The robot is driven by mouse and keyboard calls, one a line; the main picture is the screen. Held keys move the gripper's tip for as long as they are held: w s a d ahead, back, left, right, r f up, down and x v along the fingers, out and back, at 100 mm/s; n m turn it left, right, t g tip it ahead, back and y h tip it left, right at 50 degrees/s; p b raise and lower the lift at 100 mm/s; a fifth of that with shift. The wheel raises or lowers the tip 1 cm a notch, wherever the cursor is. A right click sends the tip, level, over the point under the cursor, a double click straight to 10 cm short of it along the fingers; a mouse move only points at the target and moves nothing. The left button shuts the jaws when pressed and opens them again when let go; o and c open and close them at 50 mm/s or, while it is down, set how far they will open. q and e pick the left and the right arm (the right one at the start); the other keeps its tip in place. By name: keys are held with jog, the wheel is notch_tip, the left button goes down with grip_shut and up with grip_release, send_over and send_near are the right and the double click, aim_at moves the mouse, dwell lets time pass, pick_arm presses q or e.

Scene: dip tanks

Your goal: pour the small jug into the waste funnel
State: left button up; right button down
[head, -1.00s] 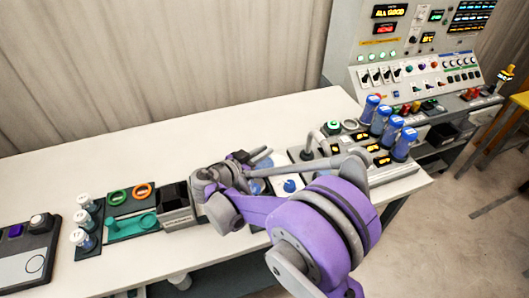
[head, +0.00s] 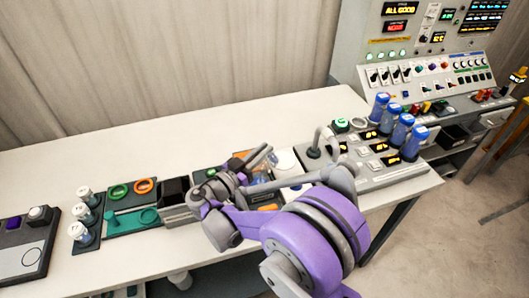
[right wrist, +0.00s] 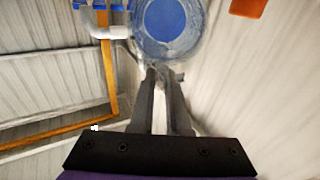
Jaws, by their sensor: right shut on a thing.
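My right gripper (head: 262,156) reaches over the middle of the bench in the head view, partly hidden by its own wrist. In the right wrist view its two fingers (right wrist: 162,72) are close together, shut on the small jug (right wrist: 170,25). The jug is a round, clear vessel with blue showing inside, cut off by the top edge of that view. In the head view a pale, bluish clear shape, likely the jug (head: 260,177), shows beside the fingers, mostly hidden. I cannot pick out the waste funnel for sure. My left gripper is not in view.
To the left are a green tray (head: 130,222) and white-capped vials (head: 84,212). The back of the bench (head: 150,150) is clear.

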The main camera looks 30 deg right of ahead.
jog(key=shift+s+a+r+t+h+b, duration=0.1)
jog(key=shift+s+a+t+h+b, duration=0.15)
jog(key=shift+a+h+b, duration=0.6)
jog(key=shift+s+a+r+t+h+b, duration=0.2)
jog(key=shift+a+h+b, duration=0.3)
jog(key=shift+h+b, duration=0.4)
jog(key=shift+f, duration=0.15)
dwell(0.4)
jog(key=shift+a, duration=0.15)
dwell(0.6)
